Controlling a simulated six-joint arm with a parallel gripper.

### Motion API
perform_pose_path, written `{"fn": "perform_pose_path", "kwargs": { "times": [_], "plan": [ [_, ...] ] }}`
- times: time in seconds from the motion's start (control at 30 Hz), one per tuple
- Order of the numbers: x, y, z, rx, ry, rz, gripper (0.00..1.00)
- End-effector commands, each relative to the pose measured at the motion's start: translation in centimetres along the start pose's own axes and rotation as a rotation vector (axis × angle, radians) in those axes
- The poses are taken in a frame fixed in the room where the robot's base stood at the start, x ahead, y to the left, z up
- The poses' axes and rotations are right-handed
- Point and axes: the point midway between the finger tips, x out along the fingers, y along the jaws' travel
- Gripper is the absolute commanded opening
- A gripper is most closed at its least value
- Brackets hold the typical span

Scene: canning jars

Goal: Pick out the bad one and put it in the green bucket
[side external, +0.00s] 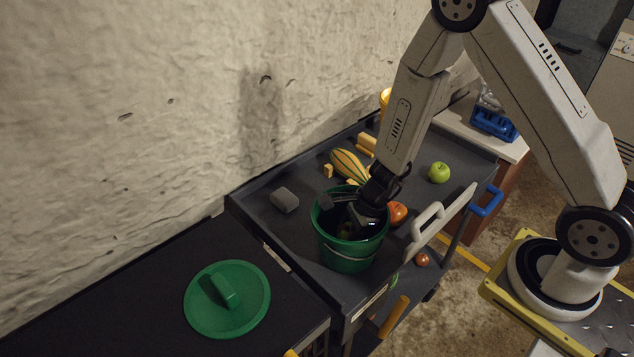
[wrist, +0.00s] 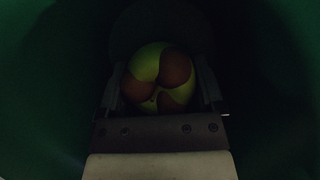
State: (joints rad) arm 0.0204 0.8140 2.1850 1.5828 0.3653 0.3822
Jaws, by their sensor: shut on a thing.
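The green bucket (side external: 347,262) stands open on the dark cart top. My gripper (side external: 350,224) reaches down inside it from above, with its fingers below the rim. In the wrist view, my gripper (wrist: 160,96) is shut on a green-yellow apple (wrist: 149,62) with large brown patches, one finger on each side. The dark green bucket wall (wrist: 45,85) surrounds it. The view is dim, and I cannot tell whether the apple touches the bucket floor. A plain green apple (side external: 439,173) lies on the cart to the right.
An orange-red fruit (side external: 397,213) lies close to the bucket's right side. A striped squash (side external: 348,166), yellow pieces (side external: 366,143) and a grey block (side external: 285,199) lie behind and left. A green lid (side external: 240,313) lies on the black surface at front left. A rough wall (side external: 180,90) borders the back.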

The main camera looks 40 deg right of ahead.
Motion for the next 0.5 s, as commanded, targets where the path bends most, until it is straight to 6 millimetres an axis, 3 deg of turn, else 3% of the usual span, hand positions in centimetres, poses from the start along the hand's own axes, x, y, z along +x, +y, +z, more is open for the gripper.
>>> {"fn": "perform_pose_path", "kwargs": {
  "times": [0.5],
  "plan": [
    [0.49, -0.05, -0.17, -0.001, -0.001, 0.0, 0.63]
  ]
}}
